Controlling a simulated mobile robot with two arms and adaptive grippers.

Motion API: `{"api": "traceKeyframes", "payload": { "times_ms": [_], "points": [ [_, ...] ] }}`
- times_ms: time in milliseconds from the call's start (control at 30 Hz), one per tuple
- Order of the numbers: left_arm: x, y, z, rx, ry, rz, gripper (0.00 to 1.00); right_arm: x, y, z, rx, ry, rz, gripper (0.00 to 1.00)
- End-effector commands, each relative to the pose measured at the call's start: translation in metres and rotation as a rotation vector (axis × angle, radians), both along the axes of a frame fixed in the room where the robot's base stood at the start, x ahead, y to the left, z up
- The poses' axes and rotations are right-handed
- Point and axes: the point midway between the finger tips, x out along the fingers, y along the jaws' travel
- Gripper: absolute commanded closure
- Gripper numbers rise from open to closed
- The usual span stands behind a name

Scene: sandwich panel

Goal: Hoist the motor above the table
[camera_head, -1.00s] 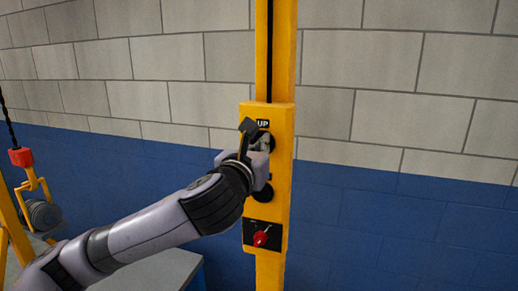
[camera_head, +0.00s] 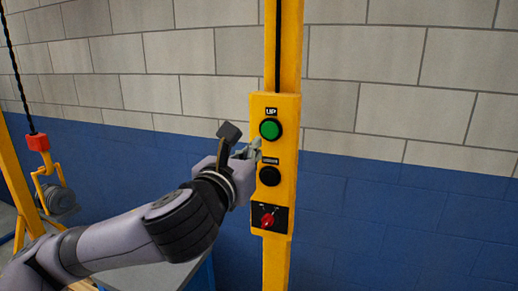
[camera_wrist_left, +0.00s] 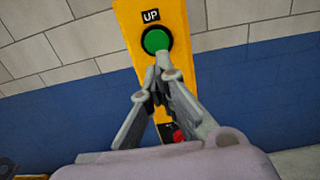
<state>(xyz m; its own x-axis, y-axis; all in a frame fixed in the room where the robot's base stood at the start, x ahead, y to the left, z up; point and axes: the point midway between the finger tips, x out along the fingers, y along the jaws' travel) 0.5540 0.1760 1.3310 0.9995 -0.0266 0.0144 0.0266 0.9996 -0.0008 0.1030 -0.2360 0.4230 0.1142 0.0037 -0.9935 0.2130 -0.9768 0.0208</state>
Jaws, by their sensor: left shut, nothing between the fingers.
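The yellow control panel (camera_head: 285,105) stands on a yellow post. Its green UP button (camera_head: 270,129) is lit or bright green, with a black button (camera_head: 269,176) and a red switch (camera_head: 267,219) below. My left gripper (camera_head: 256,150) is shut and empty, just left of the panel, below the green button in the head view. In the left wrist view its fingertips (camera_wrist_left: 158,68) lie close below the green button (camera_wrist_left: 155,40); I cannot tell if they touch. The grey motor (camera_head: 60,198) hangs at the left under a red-topped yellow hook (camera_head: 40,150). My right gripper is out of view.
A grey table (camera_head: 165,275) with a blue frame stands at lower left, behind my left arm. A yellow hoist frame (camera_head: 18,185) rises at the left edge. The wall right of the post is clear.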

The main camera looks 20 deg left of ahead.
Motion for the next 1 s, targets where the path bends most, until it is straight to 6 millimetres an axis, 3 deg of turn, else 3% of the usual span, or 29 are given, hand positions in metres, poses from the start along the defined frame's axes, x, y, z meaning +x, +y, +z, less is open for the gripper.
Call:
{"api": "traceKeyframes", "payload": {
  "times_ms": [133, 400, 1000],
  "points": [
    [-0.017, 0.000, 0.000, 0.000, -0.002, -0.001, 1.00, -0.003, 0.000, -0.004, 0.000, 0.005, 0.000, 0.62],
    [-0.022, 0.000, 0.000, 0.000, 0.000, 0.000, 1.00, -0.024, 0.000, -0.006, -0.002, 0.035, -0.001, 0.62],
    [-0.021, 0.000, 0.000, 0.000, 0.000, 0.000, 1.00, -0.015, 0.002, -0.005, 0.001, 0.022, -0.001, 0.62]
  ]
}}
